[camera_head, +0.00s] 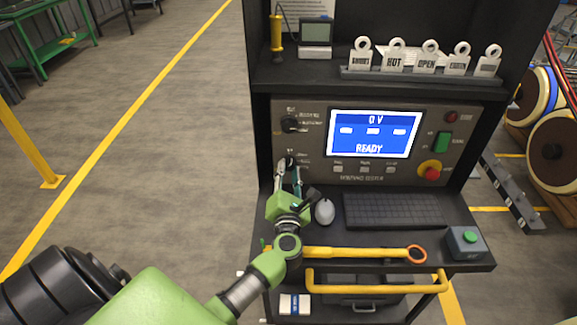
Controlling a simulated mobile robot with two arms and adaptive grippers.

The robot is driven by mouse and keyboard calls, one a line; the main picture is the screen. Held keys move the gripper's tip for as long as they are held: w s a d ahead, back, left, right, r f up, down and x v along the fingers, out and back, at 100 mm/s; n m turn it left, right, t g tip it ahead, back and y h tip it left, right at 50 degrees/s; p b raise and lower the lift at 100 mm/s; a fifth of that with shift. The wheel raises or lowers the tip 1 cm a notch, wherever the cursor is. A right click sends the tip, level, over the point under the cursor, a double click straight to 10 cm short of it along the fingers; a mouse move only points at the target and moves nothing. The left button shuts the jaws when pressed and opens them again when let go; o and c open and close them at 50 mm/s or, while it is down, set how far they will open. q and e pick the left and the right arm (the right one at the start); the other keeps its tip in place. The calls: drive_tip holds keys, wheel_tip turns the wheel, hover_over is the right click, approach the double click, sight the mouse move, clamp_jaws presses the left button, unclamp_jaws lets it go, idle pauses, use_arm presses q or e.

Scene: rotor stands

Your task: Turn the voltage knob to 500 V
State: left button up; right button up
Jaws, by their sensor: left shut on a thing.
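The winding tester panel (466,150) has a lit blue screen (373,133) reading "0 V" and "READY". Two dark knobs sit left of the screen, one above the other. The upper selector knob (290,125) is free. My left gripper (289,167) reaches up from below to the lower one, the voltage knob (290,160), and is shut on it. The fingers partly cover this knob and its small labels, so its pointer direction cannot be read. My right gripper is not in view.
Below the panel, the shelf holds a mouse (325,211), a keyboard (393,210), a yellow rod (360,253) and a green-button box (466,243). A red emergency button (431,171) sits at the panel's right. Tags (430,60) stand above.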

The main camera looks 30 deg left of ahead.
use_arm(q)
drive_tip(key=m+p, duration=0.4)
drive_tip(key=m, duration=0.2)
drive_tip(key=shift+r+m, duration=0.1)
drive_tip(key=shift+m, duration=0.2)
drive_tip(key=m+p, duration=0.2)
drive_tip(key=m, duration=0.1)
drive_tip(key=shift+m+h+p, duration=0.3)
drive_tip(key=shift+m+p, duration=0.3)
drive_tip(key=shift+m, duration=1)
drive_tip(key=o, duration=1.1)
drive_tip(key=shift+f, duration=0.2)
